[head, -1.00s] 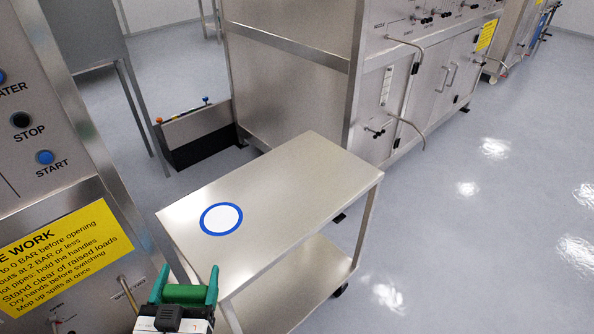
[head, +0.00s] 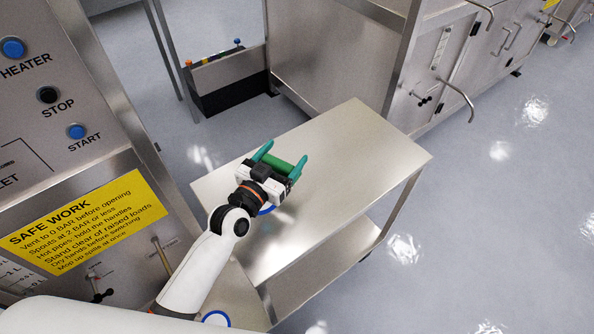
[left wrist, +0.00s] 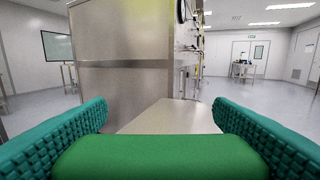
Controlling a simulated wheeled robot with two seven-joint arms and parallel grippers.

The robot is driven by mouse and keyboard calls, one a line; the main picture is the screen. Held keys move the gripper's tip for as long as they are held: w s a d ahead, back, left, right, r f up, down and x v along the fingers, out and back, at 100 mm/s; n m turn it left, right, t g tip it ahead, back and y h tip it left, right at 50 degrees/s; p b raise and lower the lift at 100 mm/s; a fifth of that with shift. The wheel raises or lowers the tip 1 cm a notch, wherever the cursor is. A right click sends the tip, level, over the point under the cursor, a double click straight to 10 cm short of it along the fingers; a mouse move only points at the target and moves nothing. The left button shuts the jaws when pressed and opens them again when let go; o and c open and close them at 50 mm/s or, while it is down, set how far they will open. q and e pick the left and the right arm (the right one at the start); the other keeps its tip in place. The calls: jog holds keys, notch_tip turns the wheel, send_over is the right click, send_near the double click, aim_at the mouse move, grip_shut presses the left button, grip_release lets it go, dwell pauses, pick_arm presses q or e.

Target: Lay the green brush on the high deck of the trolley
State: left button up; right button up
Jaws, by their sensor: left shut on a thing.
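The green brush (head: 281,167) is held between the teal fingers of my left gripper (head: 285,154). In the left wrist view the brush (left wrist: 160,158) spans the bottom, between both fingers. The trolley's high deck (head: 350,150) is a bare steel plate. My left gripper is over its left part, and the brush appears above the deck; the exact gap cannot be told. My right gripper is out of view.
The trolley's lower deck (head: 325,265) is empty where it shows. A steel control panel with a yellow safety sign (head: 85,220) stands close on the left. A large steel cabinet (head: 330,60) stands behind the trolley. Open floor lies to the right.

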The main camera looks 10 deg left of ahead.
aim_at(282, 167)
pick_arm(q)
notch_tip(282, 167, down, 4)
jog(key=shift+r, duration=0.25)
notch_tip(282, 167, down, 3)
jog(key=shift+f+b, duration=0.1)
jog(key=shift+b, duration=0.45)
jog(key=shift+f, duration=0.3)
jog(key=o, duration=1)
jog(key=shift+r, duration=0.1)
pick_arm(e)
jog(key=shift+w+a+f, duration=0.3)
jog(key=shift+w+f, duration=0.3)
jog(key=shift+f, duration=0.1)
